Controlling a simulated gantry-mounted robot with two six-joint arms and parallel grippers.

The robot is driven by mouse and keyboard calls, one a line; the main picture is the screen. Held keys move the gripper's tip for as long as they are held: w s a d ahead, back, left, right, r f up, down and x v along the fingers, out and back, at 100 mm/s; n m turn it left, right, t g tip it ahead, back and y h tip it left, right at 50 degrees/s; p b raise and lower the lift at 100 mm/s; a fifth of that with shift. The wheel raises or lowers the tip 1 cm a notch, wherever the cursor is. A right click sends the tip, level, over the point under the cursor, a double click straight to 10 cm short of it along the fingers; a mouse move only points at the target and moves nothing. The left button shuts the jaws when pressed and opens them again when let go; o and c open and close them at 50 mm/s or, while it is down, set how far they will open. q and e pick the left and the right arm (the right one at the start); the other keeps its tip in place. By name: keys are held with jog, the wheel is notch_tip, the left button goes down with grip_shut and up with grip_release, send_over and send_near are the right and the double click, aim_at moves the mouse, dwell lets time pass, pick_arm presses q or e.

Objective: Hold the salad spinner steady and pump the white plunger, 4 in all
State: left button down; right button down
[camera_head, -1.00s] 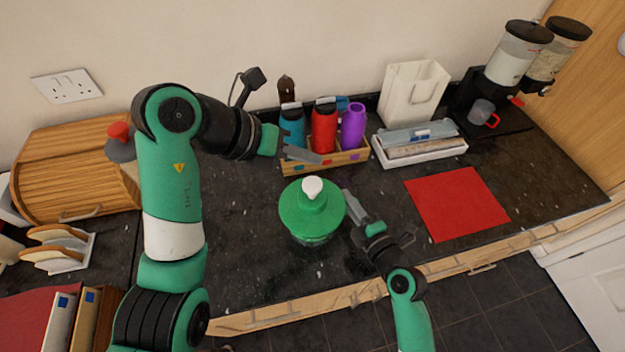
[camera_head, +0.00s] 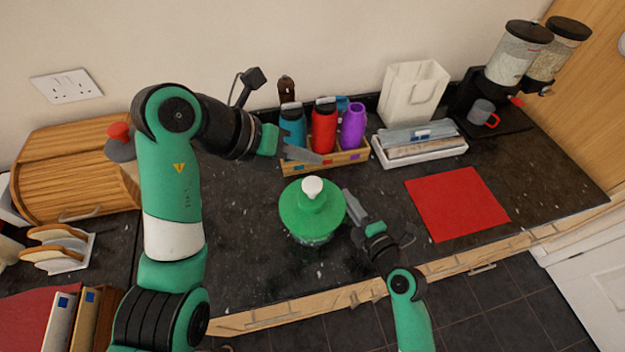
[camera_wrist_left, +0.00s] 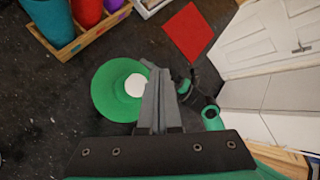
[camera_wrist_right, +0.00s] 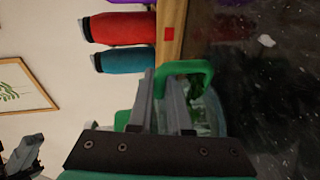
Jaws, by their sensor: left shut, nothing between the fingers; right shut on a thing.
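The salad spinner (camera_head: 299,218) stands upright on the dark counter, with a green lid and a clear bowl. Its white plunger (camera_head: 312,187) sticks up from the lid's middle; it also shows in the left wrist view (camera_wrist_left: 135,85). My left gripper (camera_head: 318,157) is shut and empty, above and apart from the plunger. In the left wrist view its fingertips (camera_wrist_left: 158,72) appear beside the plunger. My right gripper (camera_head: 350,200) is shut on the spinner's right side. In the right wrist view the green lid (camera_wrist_right: 187,68) and bowl (camera_wrist_right: 207,112) lie at its fingers; the exact contact is partly hidden.
A wooden crate (camera_head: 340,160) with teal, red and purple bottles stands behind the spinner. A red mat (camera_head: 457,203) lies to the right, with a white tray (camera_head: 425,152) behind it. A wooden bread bin (camera_head: 75,175) is at left. The counter in front of the spinner is clear.

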aim_at(309, 185)
pick_arm(q)
notch_tip(309, 185, up, 4)
jog(key=shift+f, duration=0.1)
dwell(0.4)
jog(key=shift+f, duration=4.4)
jog(key=shift+f, duration=0.1)
jog(key=shift+f, duration=0.3)
jog(key=shift+f, duration=1.6)
